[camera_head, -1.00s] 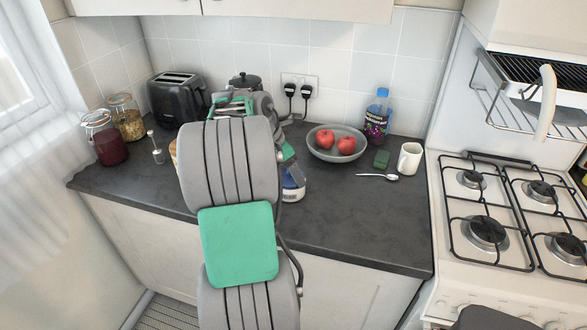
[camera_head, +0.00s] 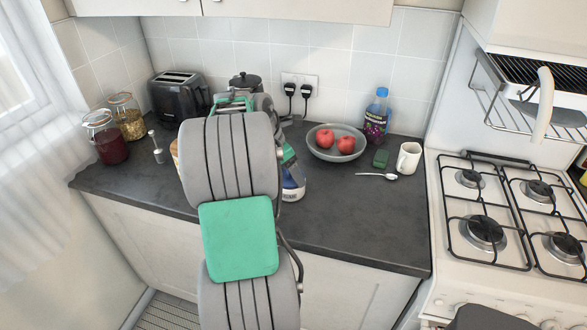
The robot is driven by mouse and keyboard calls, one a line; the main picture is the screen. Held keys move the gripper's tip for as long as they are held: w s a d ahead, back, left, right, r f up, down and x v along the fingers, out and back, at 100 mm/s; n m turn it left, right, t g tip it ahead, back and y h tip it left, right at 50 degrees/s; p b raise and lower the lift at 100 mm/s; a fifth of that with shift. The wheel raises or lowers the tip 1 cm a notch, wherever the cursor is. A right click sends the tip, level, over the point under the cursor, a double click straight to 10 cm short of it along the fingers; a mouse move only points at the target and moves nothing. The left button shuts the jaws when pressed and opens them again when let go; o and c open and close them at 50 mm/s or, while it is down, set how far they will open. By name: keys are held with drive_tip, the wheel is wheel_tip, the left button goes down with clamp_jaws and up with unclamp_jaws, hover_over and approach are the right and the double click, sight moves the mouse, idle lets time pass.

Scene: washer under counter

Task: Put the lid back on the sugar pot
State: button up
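My own grey and green arm fills the middle of the view and hides my gripper and its fingertips. A white container with a blue band (camera_head: 293,186), partly hidden behind my arm, stands on the counter; I cannot tell whether it is the sugar pot. A dark pot with a knobbed lid (camera_head: 244,82) stands at the back by the wall, its lower part hidden by my arm. A light brown edge of something (camera_head: 174,151) shows just left of my arm. I cannot make out a loose lid.
The front right counter is clear.

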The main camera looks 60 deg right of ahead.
drive_tip(key=o, duration=1.3)
drive_tip(key=shift+o, duration=0.2)
wheel_tip(320, 180, up, 7)
drive_tip(key=p, duration=0.9)
drive_tip(key=shift+r, duration=0.1)
drive_tip(key=shift+c, duration=0.3)
clamp_jaws()
idle(0.3)
